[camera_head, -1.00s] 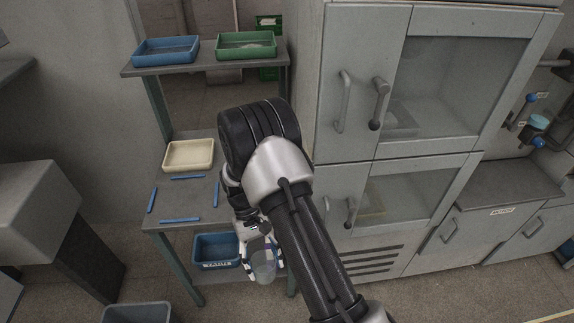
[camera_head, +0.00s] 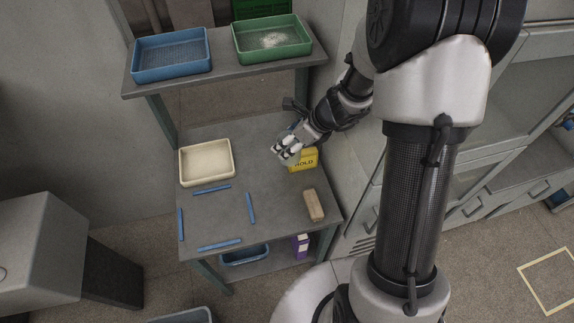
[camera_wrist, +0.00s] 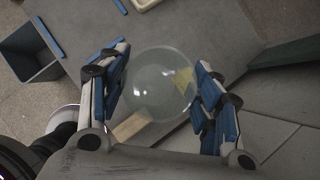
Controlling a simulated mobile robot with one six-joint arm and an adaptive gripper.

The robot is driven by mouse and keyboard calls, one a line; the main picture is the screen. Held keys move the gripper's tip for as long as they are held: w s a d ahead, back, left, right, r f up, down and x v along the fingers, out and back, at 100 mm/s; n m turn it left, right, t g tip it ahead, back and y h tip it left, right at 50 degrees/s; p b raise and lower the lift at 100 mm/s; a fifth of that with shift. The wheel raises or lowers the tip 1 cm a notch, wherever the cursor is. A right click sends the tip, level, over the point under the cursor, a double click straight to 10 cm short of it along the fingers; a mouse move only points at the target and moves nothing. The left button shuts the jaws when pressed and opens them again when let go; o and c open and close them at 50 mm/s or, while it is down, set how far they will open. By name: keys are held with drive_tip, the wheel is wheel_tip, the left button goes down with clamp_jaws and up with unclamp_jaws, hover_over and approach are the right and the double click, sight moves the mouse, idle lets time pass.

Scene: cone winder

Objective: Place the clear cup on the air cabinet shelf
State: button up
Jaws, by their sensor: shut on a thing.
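The clear cup (camera_wrist: 160,84) is a round see-through vessel held between the two blue-padded fingers of my gripper (camera_wrist: 163,88) in the wrist view. In the head view my gripper (camera_head: 287,150) is over the right part of the grey bench, just left of a yellow HOLD card (camera_head: 304,160). The cup is barely visible there. I cannot tell its height above the bench. A grey cabinet with glass doors (camera_head: 519,115) stands at the right, largely hidden by my arm. I cannot tell whether its shelf is the air cabinet shelf.
A cream tray (camera_head: 206,162), blue strips (camera_head: 251,207) and a tan block (camera_head: 314,205) lie on the bench. Blue (camera_head: 171,54) and green (camera_head: 271,38) trays stand on the upper shelf.

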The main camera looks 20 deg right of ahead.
drive_tip(key=shift+w+d+r+m+h, duration=0.2)
drive_tip(key=shift+d+r+m+h, duration=0.1)
drive_tip(key=shift+d+r+m, duration=0.25)
drive_tip(key=shift+w+d+f+m+t, duration=0.1)
drive_tip(key=shift+f+m+t, duration=0.05)
drive_tip(key=shift+m+t, duration=0.2)
wheel_tip(320, 180, down, 20)
drive_tip(key=b, duration=1)
drive_tip(key=shift+r, duration=0.2)
drive_tip(key=shift+f+b, duration=0.15)
drive_tip(key=shift+b, duration=0.3)
drive_tip(key=o, duration=1.1)
drive_tip(key=shift+c, duration=0.2)
